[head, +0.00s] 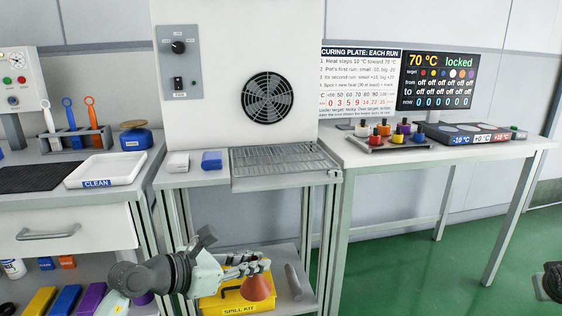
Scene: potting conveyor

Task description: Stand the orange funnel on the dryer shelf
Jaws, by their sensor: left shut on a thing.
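The orange funnel (258,288) hangs from my left gripper (250,265), its narrow end up at the fingers and its wide end down. The gripper is shut on it, in front of the lower shelf and the yellow spill kit. The dryer shelf is the wire rack (283,160) under the fan, above and behind the funnel. The rack looks empty. The funnel is well apart from it. My right gripper's fingers do not show; only a dark part of my right arm is at the right edge.
A white block (178,162) and a blue block (212,160) lie left of the rack. The yellow spill kit (225,302) and a grey cylinder (294,282) sit on the lower shelf. A tray of small coloured pots (378,146) stands on the right table (450,158).

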